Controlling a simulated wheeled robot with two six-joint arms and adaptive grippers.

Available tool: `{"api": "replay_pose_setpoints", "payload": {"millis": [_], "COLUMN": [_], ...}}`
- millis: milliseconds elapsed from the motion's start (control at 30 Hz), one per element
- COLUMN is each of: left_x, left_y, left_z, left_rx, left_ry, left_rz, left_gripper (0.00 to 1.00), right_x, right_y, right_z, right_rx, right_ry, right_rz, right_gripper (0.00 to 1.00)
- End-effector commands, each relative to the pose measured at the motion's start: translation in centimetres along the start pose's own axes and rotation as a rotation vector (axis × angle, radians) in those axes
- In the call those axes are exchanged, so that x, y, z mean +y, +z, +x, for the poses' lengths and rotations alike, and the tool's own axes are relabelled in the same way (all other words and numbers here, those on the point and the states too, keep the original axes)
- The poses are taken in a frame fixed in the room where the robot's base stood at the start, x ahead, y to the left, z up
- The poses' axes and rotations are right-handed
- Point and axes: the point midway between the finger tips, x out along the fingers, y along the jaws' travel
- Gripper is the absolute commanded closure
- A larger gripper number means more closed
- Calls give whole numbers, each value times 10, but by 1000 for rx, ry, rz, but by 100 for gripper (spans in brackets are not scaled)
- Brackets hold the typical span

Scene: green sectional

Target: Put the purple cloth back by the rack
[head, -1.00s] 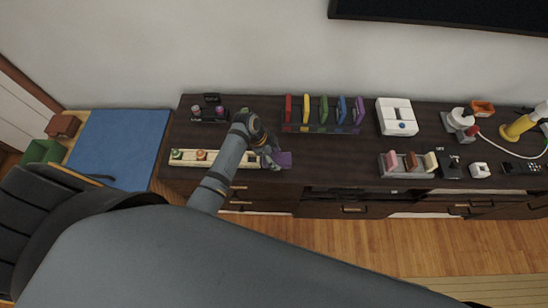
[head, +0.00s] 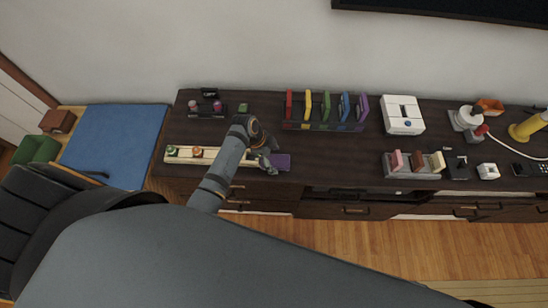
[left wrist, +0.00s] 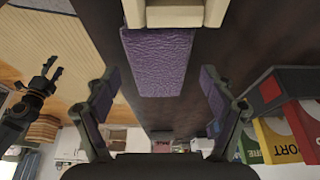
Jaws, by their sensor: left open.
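The purple cloth (head: 282,162) lies flat near the front edge of the dark cabinet top, at the right end of a long cream holder (head: 216,157). My left gripper (head: 268,164) is open at the cloth's left part in the head view, hiding some of it. In the left wrist view the cloth (left wrist: 158,62) shows between and beyond the spread fingers (left wrist: 160,92), with no grip on it. The rack (head: 322,126) with upright coloured pieces stands behind and to the right of the cloth. My right gripper (left wrist: 48,78) shows in the left wrist view with its fingers apart.
A white box (head: 402,115) stands right of the rack. A grey holder (head: 412,171) with pink, brown and cream pieces is at the front right. A small dark tray (head: 207,109) is at the back left. The cabinet top (head: 335,155) is clear between cloth and grey holder.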

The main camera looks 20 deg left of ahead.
Motion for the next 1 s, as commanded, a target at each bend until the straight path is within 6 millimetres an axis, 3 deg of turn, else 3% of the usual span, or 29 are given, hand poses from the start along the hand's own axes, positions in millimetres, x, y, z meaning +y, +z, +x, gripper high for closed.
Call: {"api": "replay_pose_setpoints", "payload": {"millis": [233, 500, 700, 1000], "left_x": [-1, -2, -1, 0], "left_y": [-1, 0, -1, -2], "left_z": [-14, -79, -114, -124], "left_rx": [-1, -3, -1, 0], "left_ry": [-2, -5, -2, 1], "left_rz": [0, 3, 2, 0], "left_gripper": [17, 17, 17, 17], "right_x": [3, 6, 5, 5], "right_y": [-6, -8, -7, -7], "right_z": [-1, 1, 3, 3], "right_rx": [9, 12, 12, 11], "right_ry": [4, 7, 7, 6], "right_rz": [-1, -2, -2, -2], "right_gripper": [43, 43, 43, 43]}}
